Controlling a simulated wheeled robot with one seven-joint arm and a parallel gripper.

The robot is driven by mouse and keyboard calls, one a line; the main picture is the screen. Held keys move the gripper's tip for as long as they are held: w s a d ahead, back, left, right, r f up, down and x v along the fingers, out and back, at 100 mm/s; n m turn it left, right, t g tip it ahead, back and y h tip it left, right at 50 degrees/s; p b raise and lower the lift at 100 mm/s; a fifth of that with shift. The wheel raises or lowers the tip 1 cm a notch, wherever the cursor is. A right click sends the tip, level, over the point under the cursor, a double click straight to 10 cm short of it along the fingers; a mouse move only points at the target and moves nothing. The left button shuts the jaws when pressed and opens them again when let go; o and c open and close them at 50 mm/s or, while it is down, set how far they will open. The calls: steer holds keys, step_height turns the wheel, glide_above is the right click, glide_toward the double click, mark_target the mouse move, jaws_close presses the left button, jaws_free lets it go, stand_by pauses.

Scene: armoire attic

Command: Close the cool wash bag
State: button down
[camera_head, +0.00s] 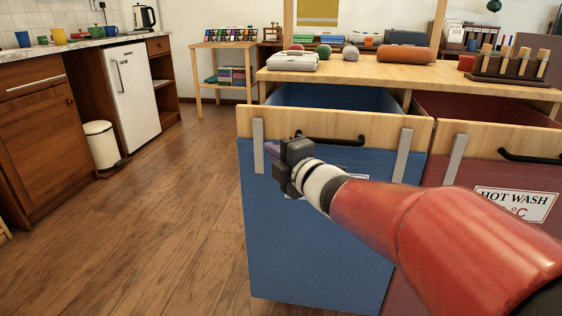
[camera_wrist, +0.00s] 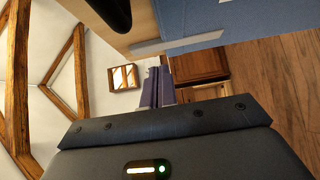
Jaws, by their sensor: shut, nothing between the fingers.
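The blue bag (camera_head: 310,240) hangs from a light wooden front (camera_head: 385,128) with a black handle (camera_head: 340,141) and grey straps. It is pulled out from under the wooden top, and its dark blue inside shows. My arm and gripper cover most of its label, so I cannot read it. My gripper (camera_head: 271,151) is in front of the bag's upper left part, near the left strap and handle. Its purple fingers (camera_wrist: 158,87) are shut and empty. In the wrist view, the blue bag (camera_wrist: 205,22) and a strap are above the fingers; I cannot tell whether they touch.
The red "HOT WASH" bag (camera_head: 440,180) stands close on the right, also pulled out. The wooden top (camera_head: 350,74) behind holds folded and rolled cloths. A white fridge (camera_head: 130,90) and bin (camera_head: 101,145) stand at left. The wooden floor (camera_head: 175,210) between is clear.

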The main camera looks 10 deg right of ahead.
steer(key=shift+w+d, duration=0.2)
steer(key=shift+w, duration=1)
steer(key=shift+w+d, duration=0.2)
steer(key=shift+w, duration=0.95)
